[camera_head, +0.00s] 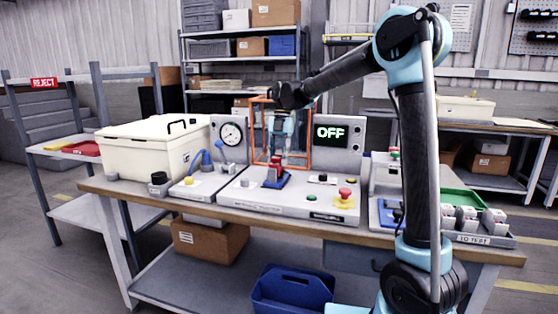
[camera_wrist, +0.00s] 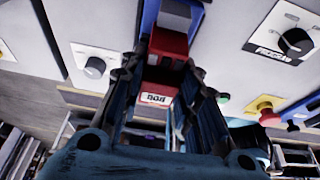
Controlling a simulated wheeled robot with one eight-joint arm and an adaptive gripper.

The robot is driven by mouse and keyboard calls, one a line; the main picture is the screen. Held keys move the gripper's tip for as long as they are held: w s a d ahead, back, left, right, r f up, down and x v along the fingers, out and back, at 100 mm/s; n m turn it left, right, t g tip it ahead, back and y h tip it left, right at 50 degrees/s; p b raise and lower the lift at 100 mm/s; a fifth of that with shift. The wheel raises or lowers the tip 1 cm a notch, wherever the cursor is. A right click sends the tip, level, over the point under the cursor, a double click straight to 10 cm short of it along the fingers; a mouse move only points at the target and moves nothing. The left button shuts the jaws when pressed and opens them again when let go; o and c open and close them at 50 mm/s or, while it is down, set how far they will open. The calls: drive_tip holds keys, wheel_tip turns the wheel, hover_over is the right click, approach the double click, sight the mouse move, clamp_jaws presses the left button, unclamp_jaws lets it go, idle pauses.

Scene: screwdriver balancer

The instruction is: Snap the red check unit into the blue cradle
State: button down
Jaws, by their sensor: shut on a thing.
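The red check unit (camera_wrist: 168,46) is between the fingers of my gripper (camera_wrist: 155,95) in the wrist view, with a white label on its near end. In the head view the red unit (camera_head: 276,163) is at the blue cradle (camera_head: 275,180) on the grey test station, below my gripper (camera_head: 279,152). The blue cradle (camera_wrist: 148,18) shows behind and beside the unit in the wrist view. My gripper is shut on the unit. The fingers partly hide it, and I cannot tell whether it is fully seated in the cradle.
An orange-framed guard (camera_head: 310,135) surrounds the arm's end. A display reading OFF (camera_head: 331,133) stands behind to the right, a dial gauge (camera_head: 231,134) to the left. A red-and-yellow button (camera_head: 345,196) is at the station's front right. A cream case (camera_head: 150,150) sits at the left.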

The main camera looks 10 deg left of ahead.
drive_tip(key=shift+f, duration=0.55)
idle(1.4)
drive_tip(key=c, duration=1.1)
unclamp_jaws()
